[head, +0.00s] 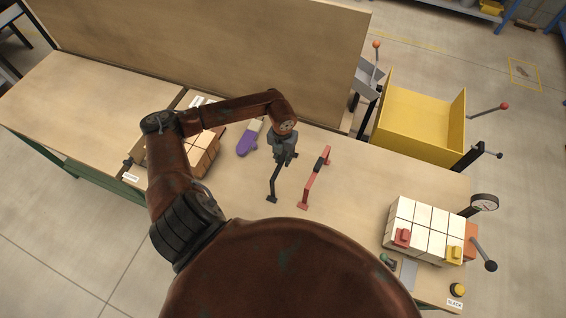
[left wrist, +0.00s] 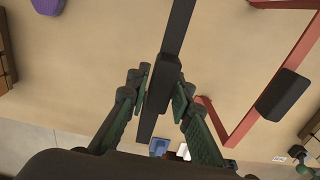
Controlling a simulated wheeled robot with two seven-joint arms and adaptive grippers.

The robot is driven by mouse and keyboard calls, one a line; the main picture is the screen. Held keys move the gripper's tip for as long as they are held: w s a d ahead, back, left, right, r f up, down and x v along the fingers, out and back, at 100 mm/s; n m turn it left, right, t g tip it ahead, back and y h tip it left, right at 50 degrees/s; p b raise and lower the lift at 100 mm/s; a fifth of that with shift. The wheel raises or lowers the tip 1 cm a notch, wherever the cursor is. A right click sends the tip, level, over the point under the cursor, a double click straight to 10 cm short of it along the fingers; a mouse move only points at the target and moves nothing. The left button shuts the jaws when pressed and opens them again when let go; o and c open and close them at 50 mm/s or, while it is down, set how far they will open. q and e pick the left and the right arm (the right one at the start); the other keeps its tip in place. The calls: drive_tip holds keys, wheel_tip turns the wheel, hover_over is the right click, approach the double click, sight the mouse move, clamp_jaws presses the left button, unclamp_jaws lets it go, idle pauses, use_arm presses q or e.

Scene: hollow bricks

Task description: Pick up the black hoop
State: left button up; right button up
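The black hoop (head: 275,181) is a dark bar with a thicker grip, near the middle of the table in the head view. My left gripper (head: 286,157) is over its upper part and hides some of it. In the left wrist view, the hoop's thick grip (left wrist: 163,88) lies between the two green-padded fingers of my left gripper (left wrist: 162,92), with a pad close against each side. The hoop's near foot seems to be at the tabletop; I cannot tell whether it is lifted. My right gripper is not in view.
A red hoop (head: 312,186) with a black grip stands just right of the black hoop. A purple-and-cream object (head: 248,138) lies to the left. White blocks (head: 424,220) with red and yellow pieces stand at right. A tall brown panel (head: 220,60) rises behind the table.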

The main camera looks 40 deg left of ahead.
use_arm(q)
clamp_jaws()
drive_tip(key=shift+r, duration=0.1)
